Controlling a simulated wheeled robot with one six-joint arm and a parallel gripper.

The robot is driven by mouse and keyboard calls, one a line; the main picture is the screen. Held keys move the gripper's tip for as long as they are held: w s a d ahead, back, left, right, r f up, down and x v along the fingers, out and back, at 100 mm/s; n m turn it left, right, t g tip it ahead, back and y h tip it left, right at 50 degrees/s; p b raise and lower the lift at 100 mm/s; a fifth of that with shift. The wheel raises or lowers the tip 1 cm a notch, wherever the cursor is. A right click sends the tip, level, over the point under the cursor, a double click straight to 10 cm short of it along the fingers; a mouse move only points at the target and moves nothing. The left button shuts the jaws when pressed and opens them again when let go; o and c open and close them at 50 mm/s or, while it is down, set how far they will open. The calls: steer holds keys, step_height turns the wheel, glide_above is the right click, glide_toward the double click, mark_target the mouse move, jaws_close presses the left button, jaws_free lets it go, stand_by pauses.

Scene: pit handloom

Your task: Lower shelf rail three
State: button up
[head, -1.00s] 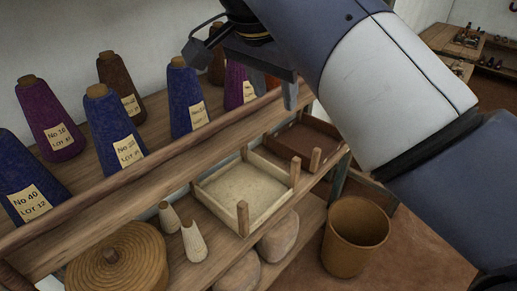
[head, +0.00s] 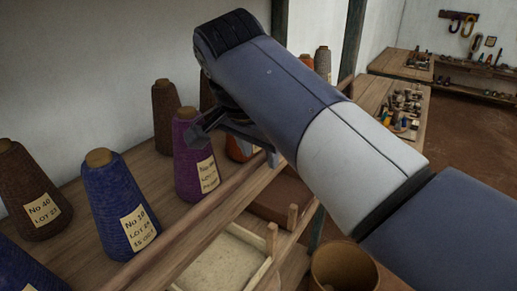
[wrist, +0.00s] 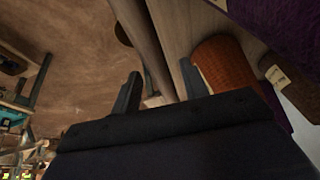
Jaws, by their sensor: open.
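A wooden rail (head: 200,220) runs along the front edge of the upper shelf, slanting from bottom left up to the middle in the head view. My gripper (wrist: 160,76) is open, its two dark fingers apart and empty. In the wrist view the rail (wrist: 146,38) runs lengthwise between the fingers, and I cannot tell its distance from them. In the head view my gripper is above the shelf's far part, near the rail, partly hidden by my arm. No number marks the rail.
A blue cone (head: 118,205), purple cone (head: 194,160) and brown cone (head: 30,190) stand behind the rail. An orange cone (wrist: 222,62) is close to my right finger. Below are a pale tray (head: 222,262), upright pegs (head: 271,240) and a bucket (head: 340,268).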

steer(key=shift+c, duration=0.4)
jaws_close()
